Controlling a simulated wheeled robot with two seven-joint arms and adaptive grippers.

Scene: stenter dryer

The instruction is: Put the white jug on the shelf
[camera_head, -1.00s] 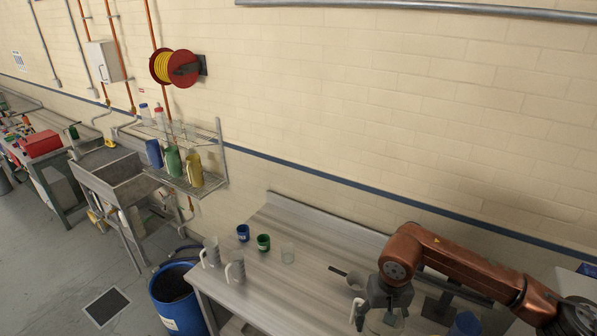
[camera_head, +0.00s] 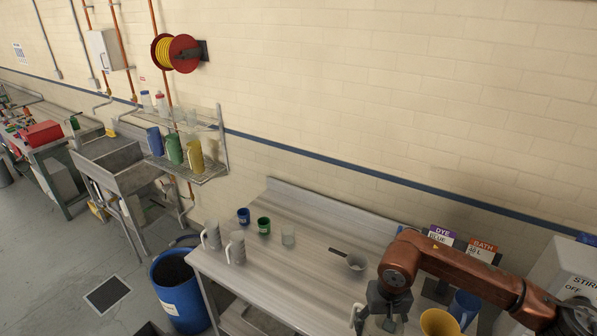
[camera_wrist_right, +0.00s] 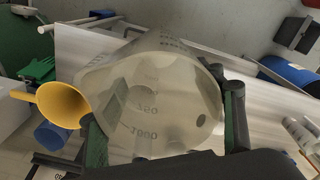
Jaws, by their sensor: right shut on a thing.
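The white jug (camera_wrist_right: 150,95) is translucent with volume marks and fills the middle of the right wrist view. My right gripper (camera_wrist_right: 165,120) is shut on it, one finger on each side. In the head view my right gripper (camera_head: 386,308) points down over the bench at the bottom, and the jug's white handle (camera_head: 356,318) shows to its left; most of the jug is hidden or cut off. The two-tier wire shelf (camera_head: 212,171) is on the wall at left. Blue, green and yellow jugs stand on its lower tier and bottles on its upper tier. My left gripper is out of view.
Two pale grey jugs (camera_head: 236,249), a blue mug (camera_head: 243,215), a green mug (camera_head: 264,225), a clear beaker (camera_head: 288,236) and a dipper (camera_head: 356,263) stand on the bench (camera_head: 310,270). A yellow funnel (camera_head: 440,323) is right of the gripper. A blue drum (camera_head: 181,305) stands beside the bench.

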